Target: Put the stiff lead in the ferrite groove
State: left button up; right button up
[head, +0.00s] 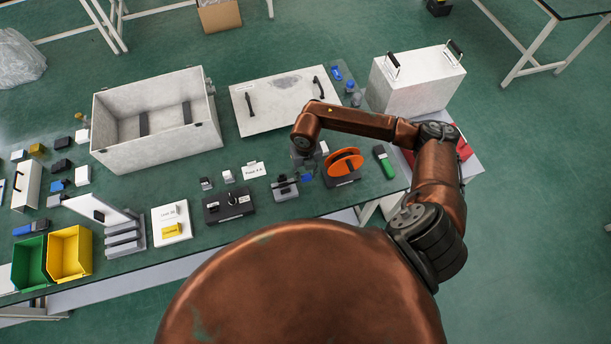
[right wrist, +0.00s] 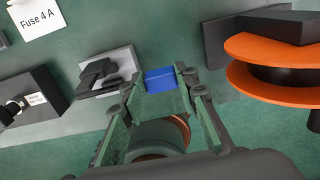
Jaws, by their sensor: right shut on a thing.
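My right gripper (head: 304,174) is low over the bench, left of the orange reel. In the right wrist view its fingertips (right wrist: 157,82) are closed on a blue block-like piece (right wrist: 160,79); the blue also shows in the head view (head: 307,178). I cannot tell whether it is part of the stiff lead; no thin wire shows. Just left of the gripper is a grey plate with a black slotted part (right wrist: 100,74), also in the head view (head: 285,187), possibly the ferrite holder. The blue piece appears beside it; contact is unclear. My left gripper is out of view.
The orange reel (head: 345,162) stands close right of the gripper. A black box with a metal fitting (head: 229,205) and a "Fuse 4 A" card (head: 254,170) lie left. A large open grey box (head: 157,116) and a flat panel (head: 285,100) lie behind.

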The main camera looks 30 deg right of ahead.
jog(key=shift+w+d+f, duration=0.15)
jog(key=shift+f, duration=0.15)
notch_tip(320, 180, down, 3)
jog(key=shift+r+p, duration=0.1)
jog(key=shift+p, duration=0.25)
jog(key=shift+f, duration=0.25)
jog(key=o, duration=1)
jog(key=shift+o, duration=0.2)
jog(key=shift+r, duration=0.15)
